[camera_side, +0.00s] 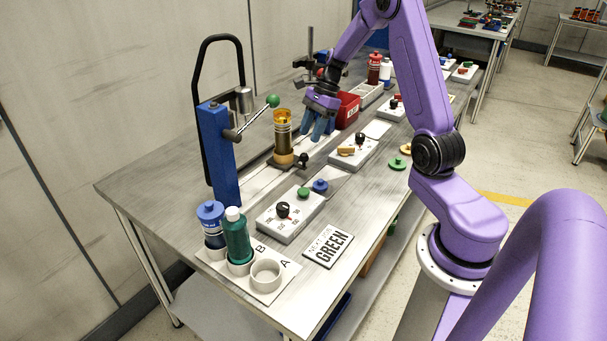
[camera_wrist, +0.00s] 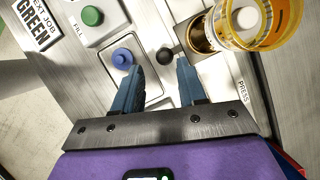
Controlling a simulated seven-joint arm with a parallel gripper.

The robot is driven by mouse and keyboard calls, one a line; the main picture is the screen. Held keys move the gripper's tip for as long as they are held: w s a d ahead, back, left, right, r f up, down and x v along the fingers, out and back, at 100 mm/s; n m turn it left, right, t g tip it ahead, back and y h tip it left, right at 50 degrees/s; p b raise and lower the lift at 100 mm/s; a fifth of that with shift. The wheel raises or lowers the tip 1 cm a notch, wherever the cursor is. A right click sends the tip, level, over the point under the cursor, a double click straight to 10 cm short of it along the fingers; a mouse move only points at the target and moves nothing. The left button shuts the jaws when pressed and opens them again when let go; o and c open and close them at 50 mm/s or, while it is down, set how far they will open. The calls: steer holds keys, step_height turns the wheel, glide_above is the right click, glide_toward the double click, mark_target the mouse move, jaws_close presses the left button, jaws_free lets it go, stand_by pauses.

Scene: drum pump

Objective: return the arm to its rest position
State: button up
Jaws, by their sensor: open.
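My gripper (camera_side: 318,122) is open and empty above the workbench (camera_side: 150,185), just right of an amber-topped drum pump (camera_side: 283,140) in the side view. In the wrist view my gripper's two blue fingers (camera_wrist: 160,85) are spread apart with nothing between them. The pump's amber cylinder (camera_wrist: 255,22) stands at the upper right there, beside the fingers and apart from them. A small black knob (camera_wrist: 165,57) lies beyond the fingertips. My arm reaches over the bench from the right.
A blue press (camera_side: 220,150) with a green-knobbed lever stands left of the pump. Blue and green bottles (camera_side: 237,240) stand in a holder at the front left. A sign reading GREEN (camera_side: 328,247), control boxes (camera_side: 290,214) and a red bin (camera_side: 348,108) also occupy the bench.

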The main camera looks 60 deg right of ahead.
steer(key=s+a+r+n+g, duration=0.2)
steer(key=s+a+n, duration=0.3)
steer(key=a+n, duration=0.45)
steer(key=s+a+r+n+g, duration=0.2)
steer(key=s+a+n, duration=0.35)
steer(key=a, duration=0.75)
steer(key=s+a+r+n+t+h, duration=0.1)
steer(key=s+n+h, duration=0.1)
steer(key=s+n, duration=0.7)
steer(key=s+a+r+n+t+h, duration=0.1)
steer(key=s+r+n+h, duration=0.1)
steer(key=s+n, duration=0.8)
steer(key=shift+s+r+t, duration=0.15)
steer(key=shift+t, duration=0.15)
steer(key=shift+a, duration=0.1)
